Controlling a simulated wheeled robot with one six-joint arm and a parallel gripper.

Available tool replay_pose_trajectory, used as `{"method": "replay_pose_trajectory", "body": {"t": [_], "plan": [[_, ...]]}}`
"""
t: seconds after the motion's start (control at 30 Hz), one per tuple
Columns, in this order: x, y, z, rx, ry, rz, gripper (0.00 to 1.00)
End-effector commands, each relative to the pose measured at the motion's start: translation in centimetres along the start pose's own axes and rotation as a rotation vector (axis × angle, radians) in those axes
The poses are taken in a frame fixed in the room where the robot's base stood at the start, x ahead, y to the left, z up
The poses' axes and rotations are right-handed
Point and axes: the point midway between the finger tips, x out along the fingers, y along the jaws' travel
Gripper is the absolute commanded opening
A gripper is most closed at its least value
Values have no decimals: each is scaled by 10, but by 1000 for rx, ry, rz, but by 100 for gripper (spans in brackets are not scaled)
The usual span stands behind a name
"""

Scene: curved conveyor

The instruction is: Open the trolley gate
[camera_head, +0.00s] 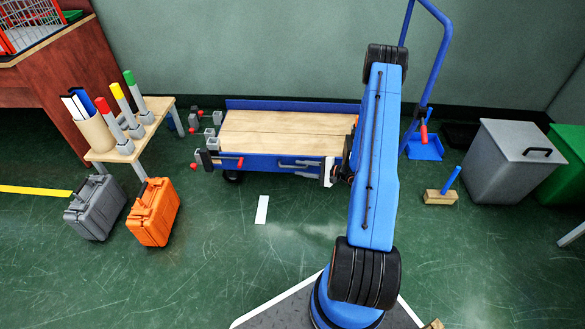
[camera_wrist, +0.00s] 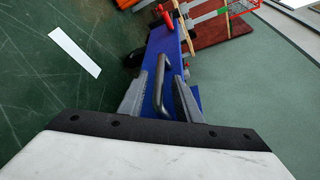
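The trolley (camera_head: 270,133) has a wooden deck, and a blue side gate (camera_head: 262,161) runs along its near side. The gate stands upright. In the wrist view the blue gate (camera_wrist: 157,50) carries a dark bar handle (camera_wrist: 163,72). My gripper (camera_head: 309,168) is at the gate's near face, toward its right end. In the wrist view my gripper (camera_wrist: 160,88) is open, with one grey finger on each side of the handle and gaps visible between. A red-handled latch (camera_head: 228,162) is at the gate's left end. My arm hides the trolley's right end.
An orange case (camera_head: 153,212) and a grey case (camera_head: 95,207) stand at the left, by a small table (camera_head: 128,150). A grey bin (camera_head: 512,160) and a wooden block with a blue peg (camera_head: 441,196) are at the right. The floor before the trolley is clear.

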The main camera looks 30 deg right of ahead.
Motion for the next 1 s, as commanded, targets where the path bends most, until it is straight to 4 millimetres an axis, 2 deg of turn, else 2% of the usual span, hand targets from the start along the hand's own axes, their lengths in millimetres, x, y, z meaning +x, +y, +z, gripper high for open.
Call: {"method": "replay_pose_trajectory", "body": {"t": [0.1, 0.33, 0.77, 0.9, 1.0], "plan": [[19, 1, 1, 0, -2, 2, 31], [43, 1, 1, -1, -2, 2, 31], [50, 0, 0, 0, 0, 0, 31], [49, 0, 0, 0, 0, 0, 0], [49, 0, 0, 0, 0, 0, 0]]}}
